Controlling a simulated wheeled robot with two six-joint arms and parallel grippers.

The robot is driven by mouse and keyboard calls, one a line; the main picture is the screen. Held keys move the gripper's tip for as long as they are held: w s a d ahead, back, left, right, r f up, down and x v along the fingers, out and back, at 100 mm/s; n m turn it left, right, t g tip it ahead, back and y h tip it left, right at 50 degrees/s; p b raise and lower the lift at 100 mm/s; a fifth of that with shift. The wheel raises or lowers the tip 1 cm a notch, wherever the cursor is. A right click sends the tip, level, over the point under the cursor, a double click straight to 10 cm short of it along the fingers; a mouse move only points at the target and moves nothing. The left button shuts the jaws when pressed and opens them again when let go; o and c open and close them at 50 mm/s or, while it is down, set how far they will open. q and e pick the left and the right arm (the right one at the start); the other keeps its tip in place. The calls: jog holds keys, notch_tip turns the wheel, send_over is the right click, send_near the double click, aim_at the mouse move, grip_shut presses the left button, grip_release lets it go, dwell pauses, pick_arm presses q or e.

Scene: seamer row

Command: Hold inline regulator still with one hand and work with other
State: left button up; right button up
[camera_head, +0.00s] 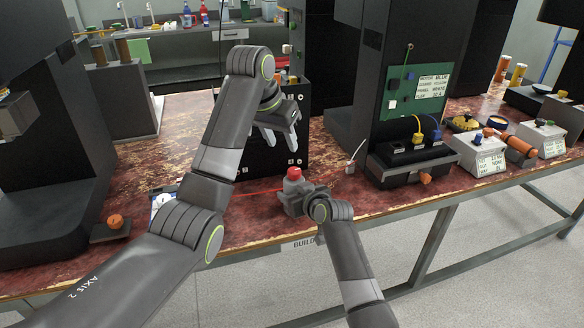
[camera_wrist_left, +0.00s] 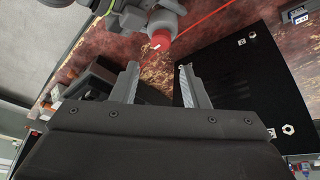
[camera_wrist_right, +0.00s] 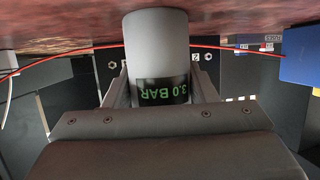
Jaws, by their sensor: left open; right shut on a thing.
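The inline regulator is a grey cylinder with a red knob (camera_head: 294,173), standing near the table's front edge. In the right wrist view its grey body (camera_wrist_right: 157,45) carries a dark band with green "3.0 BAR" digits, appearing upside down. My right gripper (camera_head: 299,201) is shut on this body, with one finger on each side. My left gripper (camera_head: 281,142) is open and empty, up and behind the regulator in the head view. In the left wrist view the red knob (camera_wrist_left: 158,43) lies just beyond the gap between the open fingertips (camera_wrist_left: 158,70), apart from them.
A thin red line (camera_head: 258,190) runs along the table by the regulator. A black panel box (camera_head: 265,165) stands behind it. To the right are a black unit (camera_head: 410,170) with yellow and blue plugs and a white labelled box (camera_head: 480,155). An orange knob (camera_head: 115,220) sits left.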

aim_at(293, 171)
pick_arm(q)
jog(key=shift+m, duration=0.4)
jog(key=x, duration=1.1)
jog(key=shift+w+f, duration=0.15)
jog(key=shift+f, duration=0.1)
jog(key=c, duration=0.7)
jog(key=shift+a, duration=0.1)
